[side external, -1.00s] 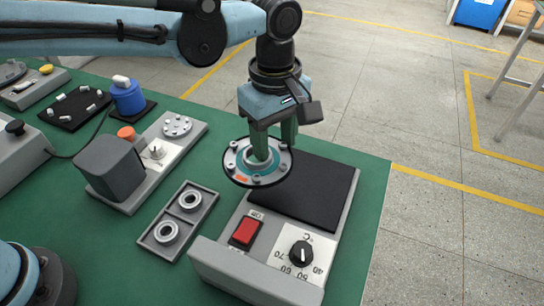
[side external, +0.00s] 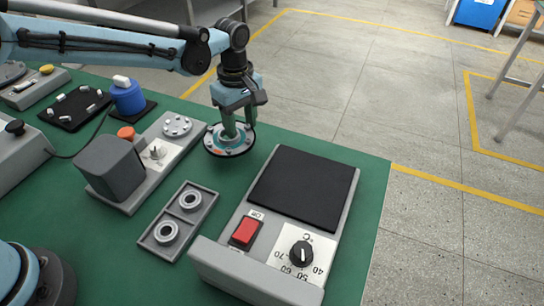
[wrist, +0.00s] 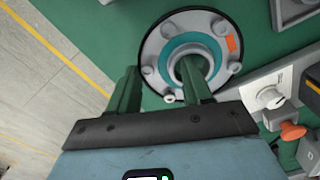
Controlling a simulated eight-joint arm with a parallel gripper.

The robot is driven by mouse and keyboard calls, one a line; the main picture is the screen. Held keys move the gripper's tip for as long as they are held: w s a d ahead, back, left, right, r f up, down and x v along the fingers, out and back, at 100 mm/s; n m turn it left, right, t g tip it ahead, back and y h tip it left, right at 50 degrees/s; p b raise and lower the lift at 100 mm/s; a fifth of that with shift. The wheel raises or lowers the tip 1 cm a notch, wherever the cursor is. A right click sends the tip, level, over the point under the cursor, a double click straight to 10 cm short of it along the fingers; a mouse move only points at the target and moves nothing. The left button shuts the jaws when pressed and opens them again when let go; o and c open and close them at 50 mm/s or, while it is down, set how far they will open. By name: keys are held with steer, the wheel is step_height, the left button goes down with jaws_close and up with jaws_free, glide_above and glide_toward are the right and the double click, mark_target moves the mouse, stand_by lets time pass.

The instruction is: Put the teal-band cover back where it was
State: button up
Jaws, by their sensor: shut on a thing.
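The teal-band cover (side external: 229,143) is a round grey disc with a dark rim, a teal ring, several bolts and an orange mark. My gripper (side external: 236,128) is shut on it and holds it near the far edge of the green table, right of the round plate on the grey fixture. In the wrist view, the cover (wrist: 190,20) fills the top middle, with one finger of my gripper (wrist: 160,85) in its central opening and the other outside its rim. I cannot tell how high it is above the table.
The hotplate (side external: 305,185) stands at front right with a bare black top. The grey fixture (side external: 175,150) has a dark grey block, an orange knob and a round bolted plate (side external: 177,126). A tray (side external: 158,218) holds two rings. A blue container (side external: 127,97) stands at back left.

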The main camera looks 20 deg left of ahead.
mark_target(241, 130)
steer(key=shift+f, duration=2)
steer(key=o, duration=1.2)
steer(key=shift+f, duration=0.1)
step_height(241, 130, up, 12)
steer(key=s+a+r+m+t, duration=0.2)
steer(key=s+a+r+m, duration=0.1)
steer(key=s+a+r, duration=0.15)
steer(key=s+a+f+m+t, duration=0.1)
steer(key=s+a+m, duration=0.2)
steer(key=s, duration=0.1)
steer(key=s+a+f+m+t, duration=0.1)
steer(key=s+a+m+t, duration=0.1)
steer(key=s+a+m, duration=0.2)
steer(key=s+a+m+t, duration=0.2)
steer(key=s+a+m, duration=0.1)
steer(key=s, duration=0.2)
steer(key=shift+s+a+f, duration=0.35)
steer(key=shift+a+f, duration=0.05)
